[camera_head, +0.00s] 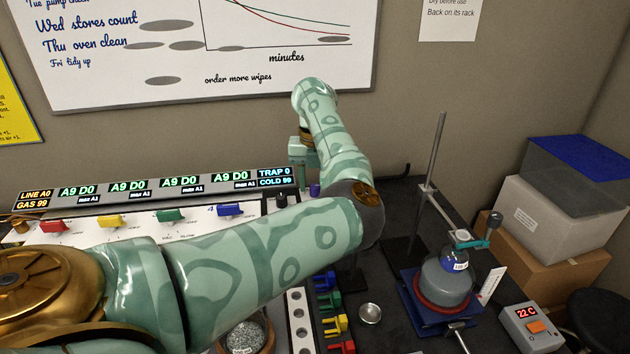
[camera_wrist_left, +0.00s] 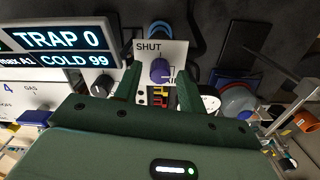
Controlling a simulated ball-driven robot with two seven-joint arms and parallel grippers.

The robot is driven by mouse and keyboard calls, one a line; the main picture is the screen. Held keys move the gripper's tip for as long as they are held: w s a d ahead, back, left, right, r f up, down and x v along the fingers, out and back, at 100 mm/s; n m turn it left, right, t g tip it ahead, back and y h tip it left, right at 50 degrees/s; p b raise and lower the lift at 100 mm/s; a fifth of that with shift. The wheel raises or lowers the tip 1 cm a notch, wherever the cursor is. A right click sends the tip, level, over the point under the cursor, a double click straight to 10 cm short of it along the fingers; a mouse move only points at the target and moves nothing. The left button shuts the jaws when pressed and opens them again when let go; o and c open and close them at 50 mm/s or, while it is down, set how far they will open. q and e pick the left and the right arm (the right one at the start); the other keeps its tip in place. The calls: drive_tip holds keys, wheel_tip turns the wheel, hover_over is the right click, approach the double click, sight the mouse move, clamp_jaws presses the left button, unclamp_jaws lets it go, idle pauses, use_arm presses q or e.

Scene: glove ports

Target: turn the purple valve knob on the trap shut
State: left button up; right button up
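The purple valve knob (camera_head: 315,190) shows at the right end of the panel, just right of my left gripper (camera_head: 302,180). In the left wrist view, the knob (camera_wrist_left: 160,70) sits on a white plate marked SHUT at upper left, with another label partly hidden at lower right. My left gripper's two green fingers (camera_wrist_left: 157,78) are apart, one on each side of the knob in the picture. I see no contact, and cannot tell how far the tips are from it. The knob's exact turn is hard to read. My right gripper is not in view.
The panel display (camera_head: 276,176) reads TRAP 0 and COLD 99. A black knob (camera_head: 281,200) is left of the purple one. Red, yellow, green and blue valve handles (camera_head: 229,210) line the panel. A flask (camera_head: 446,278) and stand rod (camera_head: 430,160) are to the right.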

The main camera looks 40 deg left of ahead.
use_arm(q)
clamp_jaws()
drive_tip(key=shift+n, duration=0.5)
drive_tip(key=n, duration=0.2)
drive_tip(key=shift+n+b, duration=0.4)
drive_tip(key=n+b, duration=0.1)
drive_tip(key=n, duration=0.3)
drive_tip(key=shift+n, duration=0.3)
drive_tip(key=n+b, duration=0.2)
drive_tip(key=n, duration=0.3)
drive_tip(key=shift+n+b, duration=0.75)
drive_tip(key=shift+n, duration=1.45)
drive_tip(key=shift+r, duration=0.1)
